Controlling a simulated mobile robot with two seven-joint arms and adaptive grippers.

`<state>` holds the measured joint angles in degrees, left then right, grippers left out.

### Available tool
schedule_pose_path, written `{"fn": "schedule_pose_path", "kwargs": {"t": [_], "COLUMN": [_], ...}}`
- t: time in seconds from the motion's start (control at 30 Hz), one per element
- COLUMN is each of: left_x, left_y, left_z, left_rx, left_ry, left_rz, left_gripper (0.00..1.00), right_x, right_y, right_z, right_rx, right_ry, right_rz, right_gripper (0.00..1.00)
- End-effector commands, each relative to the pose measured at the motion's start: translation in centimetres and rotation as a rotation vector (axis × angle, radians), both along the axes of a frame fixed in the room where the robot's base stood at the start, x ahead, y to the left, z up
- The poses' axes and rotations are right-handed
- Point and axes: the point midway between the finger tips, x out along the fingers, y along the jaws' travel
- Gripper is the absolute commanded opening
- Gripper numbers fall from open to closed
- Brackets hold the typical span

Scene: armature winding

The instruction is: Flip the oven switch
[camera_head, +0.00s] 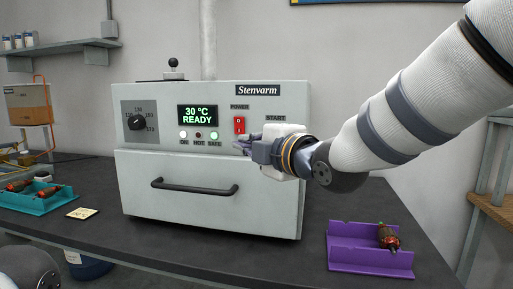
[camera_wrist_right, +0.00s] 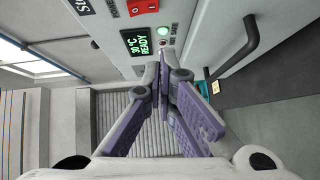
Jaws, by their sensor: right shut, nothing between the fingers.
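The oven (camera_head: 212,215) is a light grey box on the dark bench. Its red rocker switch (camera_head: 239,125) sits under the POWER label, right of the display (camera_head: 197,115), which reads "30 °C READY" in green. My right gripper (camera_head: 239,146) is shut and empty, its purple fingers just below the switch in front of the panel; contact cannot be told. In the right wrist view the closed fingertips (camera_wrist_right: 163,62) are near the display, and the red switch (camera_wrist_right: 142,7) is at the top edge. What lies below the START label is hidden by my gripper. My left gripper is out of view.
A dark knob (camera_head: 137,122) is on the panel's left, and a black drawer handle (camera_head: 194,187) is below. A purple tray (camera_head: 345,257) with an armature stands right; a teal tray (camera_head: 35,205) with parts stands left. A small card (camera_head: 82,213) lies nearby.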

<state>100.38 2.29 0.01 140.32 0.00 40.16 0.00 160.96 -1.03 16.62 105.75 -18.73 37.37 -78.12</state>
Motion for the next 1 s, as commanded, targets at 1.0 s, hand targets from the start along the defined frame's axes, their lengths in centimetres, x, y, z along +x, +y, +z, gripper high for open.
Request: {"fn": "schedule_pose_path", "kwargs": {"t": [1.0], "left_x": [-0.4], "left_y": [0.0], "left_z": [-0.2], "left_rx": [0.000], "left_ry": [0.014], "left_rz": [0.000], "left_gripper": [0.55], "right_x": [-10.7], "right_y": [-8.9], "right_z": [-31.8], "right_rx": [0.450], "right_ry": [0.879], "right_rz": [-0.401], "right_gripper": [0.00]}}
